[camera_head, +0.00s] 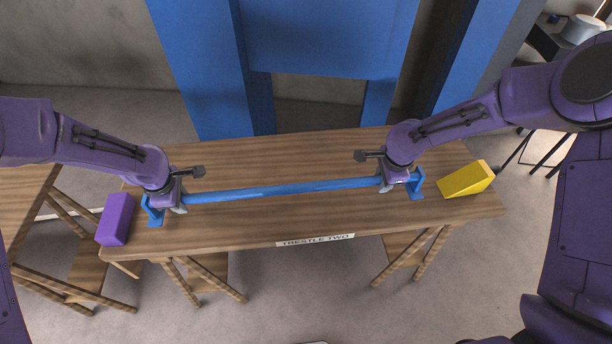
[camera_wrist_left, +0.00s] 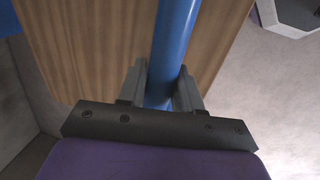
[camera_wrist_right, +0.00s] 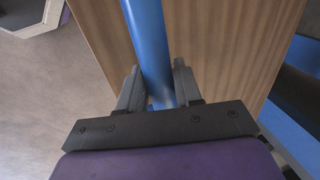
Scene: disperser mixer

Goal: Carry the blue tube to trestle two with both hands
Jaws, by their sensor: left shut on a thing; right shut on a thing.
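The blue tube (camera_head: 280,189) spans most of the length of trestle two (camera_head: 270,234), a wooden table with a "TRESTLE TWO" label on its front edge. Its ends are at two blue brackets, one at the left (camera_head: 155,214) and one at the right (camera_head: 416,186). My left gripper (camera_head: 180,208) is shut on the tube near the left bracket. My right gripper (camera_head: 384,187) is shut on it near the right bracket. The tube also runs between the fingers in the left wrist view (camera_wrist_left: 172,60) and the right wrist view (camera_wrist_right: 150,50). I cannot tell if the tube rests fully in the brackets.
A purple block (camera_head: 115,220) sits at the table's left end and a yellow wedge (camera_head: 466,180) at its right end. Another wooden table (camera_head: 22,195) stands at the far left. A large blue frame (camera_head: 320,40) rises behind the table. The tabletop before and behind the tube is clear.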

